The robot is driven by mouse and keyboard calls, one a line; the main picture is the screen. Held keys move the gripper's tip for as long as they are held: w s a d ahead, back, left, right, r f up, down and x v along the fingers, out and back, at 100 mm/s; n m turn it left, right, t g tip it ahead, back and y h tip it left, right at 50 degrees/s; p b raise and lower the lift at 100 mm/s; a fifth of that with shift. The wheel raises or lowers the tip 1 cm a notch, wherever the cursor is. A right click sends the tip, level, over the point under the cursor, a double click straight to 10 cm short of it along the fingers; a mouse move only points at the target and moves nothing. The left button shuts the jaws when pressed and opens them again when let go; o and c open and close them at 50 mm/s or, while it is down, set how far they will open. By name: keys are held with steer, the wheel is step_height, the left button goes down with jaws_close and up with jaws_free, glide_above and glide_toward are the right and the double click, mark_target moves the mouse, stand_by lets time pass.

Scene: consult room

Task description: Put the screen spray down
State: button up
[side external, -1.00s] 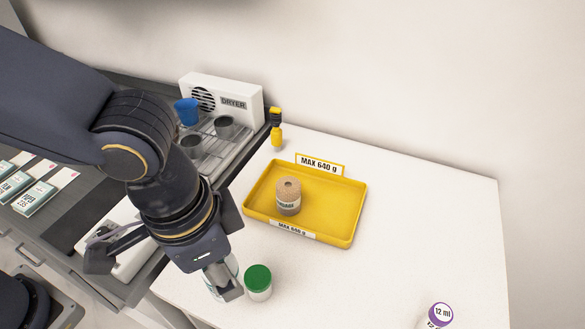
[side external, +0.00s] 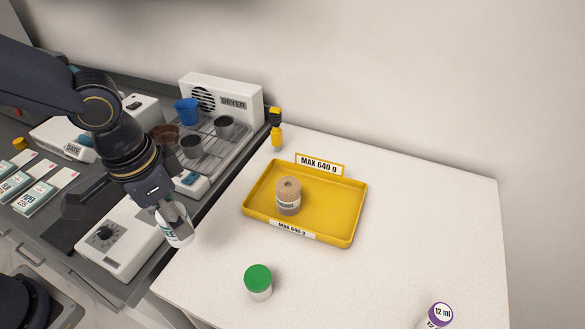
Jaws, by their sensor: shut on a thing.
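My gripper (side external: 174,213) is shut on a white bottle (side external: 178,233) with green lettering. This is the only held thing and I take it as the screen spray, though its label is too small to read. The bottle is tilted slightly and hangs by the left edge of the white table (side external: 395,270), near the grey counter. Its upper part is hidden by the fingers. I cannot tell whether its base touches anything.
A yellow tray (side external: 335,226), marked MAX 640 g, holds a tan roll (side external: 288,197). A dryer (side external: 232,100) and white device (side external: 118,235) occupy the counter.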

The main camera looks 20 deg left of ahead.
steer(key=w+f, duration=0.1)
steer(key=f, duration=0.1)
steer(key=w+d+f, duration=0.2)
steer(key=w+f, duration=0.1)
steer(key=shift+w+f, duration=0.1)
steer(key=shift+f, duration=0.25)
steer(key=shift+w+f, duration=0.15)
steer(key=shift+f, duration=1.5)
steer(key=o, duration=1.2)
steer(key=shift+f, duration=0.15)
steer(key=shift+o, duration=0.2)
step_height(320, 180, up, 12)
steer(key=s, duration=0.1)
steer(key=s+a+r+n+t, duration=0.2)
steer(key=s+a+r, duration=0.2)
steer(key=a, duration=0.4)
steer(key=s+a+r+n+t, duration=0.2)
steer(key=s+a+r+n, duration=0.1)
steer(key=a, duration=0.6)
steer(key=shift+s+r+y, duration=0.3)
steer(key=shift+s+r, duration=0.1)
steer(key=shift+r, duration=0.5)
